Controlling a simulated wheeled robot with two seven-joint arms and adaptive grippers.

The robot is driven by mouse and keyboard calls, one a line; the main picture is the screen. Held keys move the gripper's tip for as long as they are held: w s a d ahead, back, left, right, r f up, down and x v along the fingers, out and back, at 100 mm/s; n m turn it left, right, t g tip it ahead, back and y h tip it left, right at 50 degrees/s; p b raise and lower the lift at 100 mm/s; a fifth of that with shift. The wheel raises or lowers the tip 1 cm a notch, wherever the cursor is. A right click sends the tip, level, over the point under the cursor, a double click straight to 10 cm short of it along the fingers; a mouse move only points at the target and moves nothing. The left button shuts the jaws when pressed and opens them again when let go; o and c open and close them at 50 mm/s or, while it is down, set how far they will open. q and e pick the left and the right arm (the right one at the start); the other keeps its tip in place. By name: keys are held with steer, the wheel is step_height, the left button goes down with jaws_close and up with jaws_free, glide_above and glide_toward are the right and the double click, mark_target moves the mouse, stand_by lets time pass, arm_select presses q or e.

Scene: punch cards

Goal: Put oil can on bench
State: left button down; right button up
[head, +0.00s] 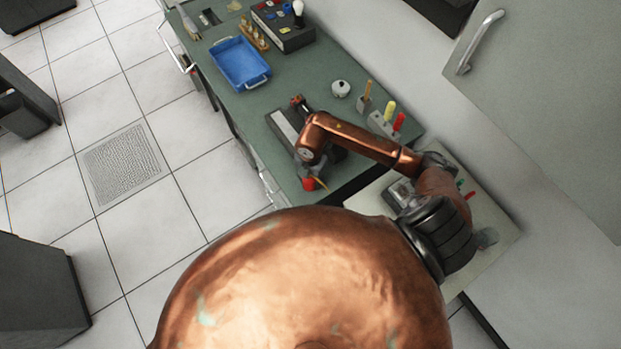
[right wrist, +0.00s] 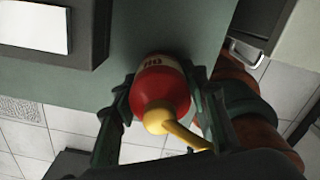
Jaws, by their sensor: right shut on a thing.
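The oil can (right wrist: 163,92) is red with a yellow top and spout, and a pale label band. In the right wrist view it sits between the two dark green fingers of my right gripper (right wrist: 160,105), which is shut on it. I cannot tell whether the can touches the bench top. My left gripper is not in view.
A dark device with a pale panel (head: 284,127) stands close by the right gripper. A blue tray (head: 240,64), a round white lidded item (head: 340,88) and a tool holder (head: 383,124) are farther along. A pale side surface (head: 490,235) adjoins at right.

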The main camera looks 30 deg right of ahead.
steer(key=shift+f, duration=0.1)
steer(key=o, duration=1.4)
steer(key=shift+c, duration=0.2)
steer(key=shift+r, duration=0.25)
step_height(320, 180, up, 12)
steer(key=shift+f+b, duration=0.1)
steer(key=shift+b, duration=0.85)
steer(key=shift+f, duration=0.1)
